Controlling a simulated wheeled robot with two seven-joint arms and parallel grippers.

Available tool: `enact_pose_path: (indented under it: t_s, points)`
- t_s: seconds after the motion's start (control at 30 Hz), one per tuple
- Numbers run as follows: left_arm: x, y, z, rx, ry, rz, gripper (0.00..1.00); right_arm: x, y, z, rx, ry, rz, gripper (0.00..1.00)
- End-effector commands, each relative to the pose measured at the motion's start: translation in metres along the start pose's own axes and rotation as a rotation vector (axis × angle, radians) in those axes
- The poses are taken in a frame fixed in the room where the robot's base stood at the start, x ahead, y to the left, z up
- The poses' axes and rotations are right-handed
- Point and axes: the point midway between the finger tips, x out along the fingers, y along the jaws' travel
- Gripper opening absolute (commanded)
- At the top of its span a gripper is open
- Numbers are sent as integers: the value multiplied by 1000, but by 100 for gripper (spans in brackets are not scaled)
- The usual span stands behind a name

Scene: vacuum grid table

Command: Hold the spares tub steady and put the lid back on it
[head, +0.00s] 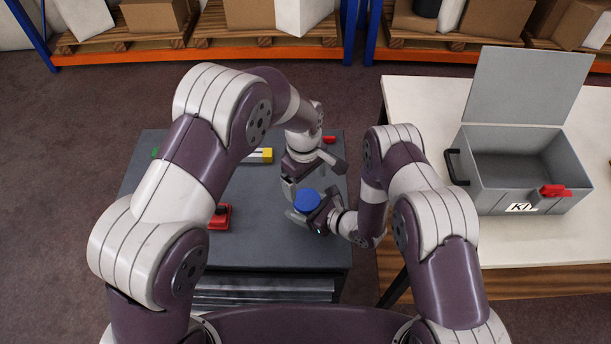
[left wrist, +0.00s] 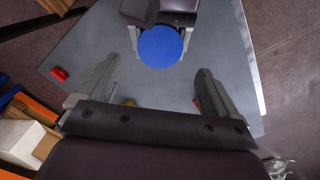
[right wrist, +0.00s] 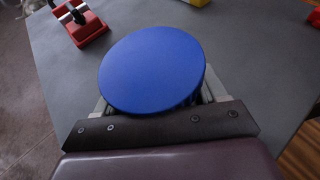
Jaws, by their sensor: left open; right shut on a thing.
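A round blue lid (head: 307,199) is held flat in my right gripper (head: 308,214) above the grey table. It also shows in the left wrist view (left wrist: 160,46) and fills the middle of the right wrist view (right wrist: 152,68), with a ribbed edge at its lower right. The lid hides most of the right fingers and whatever is under it. My left gripper (left wrist: 152,88) is open and empty, with bare grey table between its fingers. In the head view it is just beyond the lid, apart from it. I cannot make out the tub's body in any view.
On the grey table (head: 270,235) are a red tool (head: 221,215), a yellow and grey item (head: 260,155) and a small red item (head: 329,139). A white table (head: 415,100) at right holds an open grey box (head: 520,195). Shelving stands at the back.

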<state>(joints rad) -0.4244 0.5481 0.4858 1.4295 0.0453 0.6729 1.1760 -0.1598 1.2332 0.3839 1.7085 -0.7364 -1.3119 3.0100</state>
Motion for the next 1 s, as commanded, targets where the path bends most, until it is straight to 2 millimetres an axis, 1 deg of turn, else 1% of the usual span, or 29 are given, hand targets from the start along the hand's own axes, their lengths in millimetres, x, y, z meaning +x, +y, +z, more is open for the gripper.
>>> enact_pose_path:
  t_s: [0.2, 0.4, 0.53, 0.8, 0.83, 0.87, 0.9, 0.97, 1.0]
  points:
    - [36, -1, 0, 1, -1, -3, 94, 0, 0, 0, 0, -1, 0, 0]
    - [63, 0, 0, 1, -1, -1, 94, 0, 0, 0, 0, -1, 0, 0]
    - [70, 0, 0, 1, 0, 0, 94, 0, 0, 0, 0, -1, 0, 0]
    - [72, 0, 0, 2, 0, 1, 94, 0, 0, 0, 0, -1, 0, 0]
    - [72, 0, 0, 2, 0, 0, 90, 0, 0, 0, 0, -1, 0, 0]
    - [72, 0, 0, 2, 0, 0, 81, 0, 0, 0, 0, -1, 0, 0]
    - [72, 0, 0, 2, 0, 0, 68, 0, 0, 0, 0, -1, 0, 0]
    - [72, 0, 0, 2, 0, 0, 48, 0, 0, 0, 0, -1, 0, 0]
    - [72, 0, 0, 2, 0, 0, 36, 0, 0, 0, 0, -1, 0, 0]
